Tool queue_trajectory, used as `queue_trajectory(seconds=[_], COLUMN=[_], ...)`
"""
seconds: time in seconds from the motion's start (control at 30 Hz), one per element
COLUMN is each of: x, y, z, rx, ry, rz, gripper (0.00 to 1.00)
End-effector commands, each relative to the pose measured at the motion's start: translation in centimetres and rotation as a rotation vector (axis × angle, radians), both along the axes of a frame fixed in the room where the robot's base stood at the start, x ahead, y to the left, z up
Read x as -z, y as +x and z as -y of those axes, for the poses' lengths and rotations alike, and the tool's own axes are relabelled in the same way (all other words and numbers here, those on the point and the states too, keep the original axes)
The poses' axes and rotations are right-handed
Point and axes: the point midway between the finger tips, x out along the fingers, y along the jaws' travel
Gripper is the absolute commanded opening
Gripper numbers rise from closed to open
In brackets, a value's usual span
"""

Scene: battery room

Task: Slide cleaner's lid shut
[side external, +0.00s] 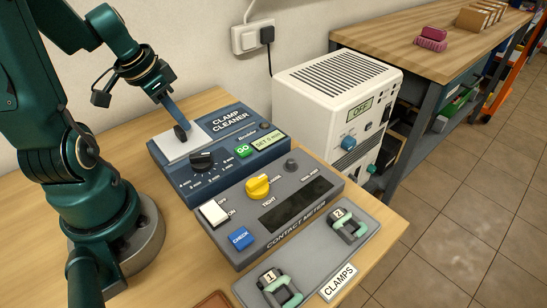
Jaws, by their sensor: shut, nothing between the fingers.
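The clamp cleaner (225,150) is a dark blue box on the wooden bench, with a green GO button (242,151), a black dial (203,161) and a display reading "SET 0 MIN" (268,140). A pale flat panel, which looks like its lid (177,151), covers the left part of its top. I cannot tell how far along its slide the panel is. My gripper (181,132) is shut and empty, pointing down at the panel's right part. Its dark tip appears at or just above the panel; contact is unclear, and the tip hides a little of the surface.
A grey contact meter (285,215) with a yellow knob (257,187) sits in front of the cleaner. A clamps tray (318,249) holds two numbered clamps. A white unit reading "OFF" (335,95) stands behind right. A wall outlet (250,38) is above.

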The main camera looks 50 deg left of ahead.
Motion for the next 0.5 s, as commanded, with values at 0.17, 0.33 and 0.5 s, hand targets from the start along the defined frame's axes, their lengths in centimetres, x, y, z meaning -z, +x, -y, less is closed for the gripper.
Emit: queue_trajectory(seconds=[0.17,0.33,0.5], x=[0.3,0.2,0.0], y=[0.2,2.1,4.2], z=[0.2,0.2,0.1], rx=[0.005,0.01,0.006], ry=[-0.006,-0.003,0.0], rz=[-0.012,-0.007,-0.002], gripper=[0.0,0.0,0.0])
